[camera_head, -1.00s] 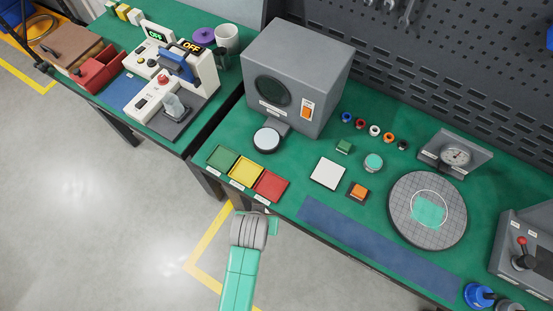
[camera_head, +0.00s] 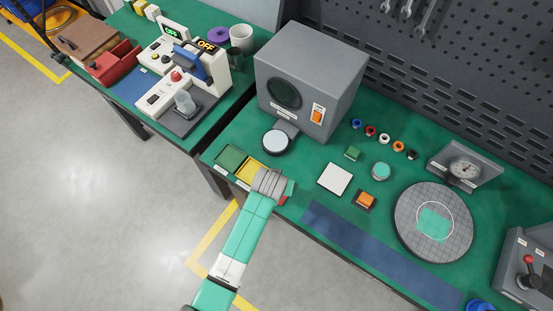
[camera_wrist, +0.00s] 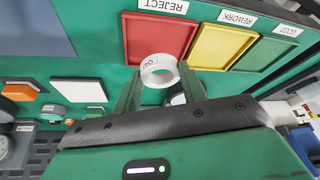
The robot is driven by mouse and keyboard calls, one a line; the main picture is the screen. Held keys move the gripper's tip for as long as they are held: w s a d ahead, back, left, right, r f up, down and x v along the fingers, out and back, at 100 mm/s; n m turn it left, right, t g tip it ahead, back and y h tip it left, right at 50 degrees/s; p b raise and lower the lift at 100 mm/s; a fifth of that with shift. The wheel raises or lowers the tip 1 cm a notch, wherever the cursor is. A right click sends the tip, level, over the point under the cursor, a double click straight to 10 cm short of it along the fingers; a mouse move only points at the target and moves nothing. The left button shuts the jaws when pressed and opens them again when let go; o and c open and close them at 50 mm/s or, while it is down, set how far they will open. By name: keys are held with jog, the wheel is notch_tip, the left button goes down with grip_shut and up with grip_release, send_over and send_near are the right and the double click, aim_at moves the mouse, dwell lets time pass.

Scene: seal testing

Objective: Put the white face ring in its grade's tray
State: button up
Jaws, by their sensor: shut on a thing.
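My gripper (camera_wrist: 159,80) is shut on a white face ring (camera_wrist: 152,64), which sits between its fingertips in the wrist view. A small printed tag shows on the ring, too small to read surely. The wrist view shows the red REJECT tray (camera_wrist: 131,42), the yellow REWORK tray (camera_wrist: 222,45) and the green GOOD tray (camera_wrist: 266,52). In the head view my arm's end covers most of the red tray (camera_head: 282,200). The yellow tray (camera_head: 246,174) and green tray (camera_head: 230,157) lie to its left. The ring is hidden there.
A grey box machine (camera_head: 310,75) stands behind the trays, with a round pale disc (camera_head: 276,142) at its front. A white square pad (camera_head: 335,179), an orange button (camera_head: 366,200) and a round gridded plate (camera_head: 410,205) lie to the right.

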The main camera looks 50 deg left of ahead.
jog(key=shift+f+b, duration=0.35)
jog(key=shift+f, duration=1.4)
jog(key=shift+f, duration=0.1)
jog(key=o, duration=0.8)
jog(key=p+v, duration=0.3)
jog(key=v, duration=0.9)
jog(key=shift+w, duration=0.15)
jog(key=shift+r, duration=0.2)
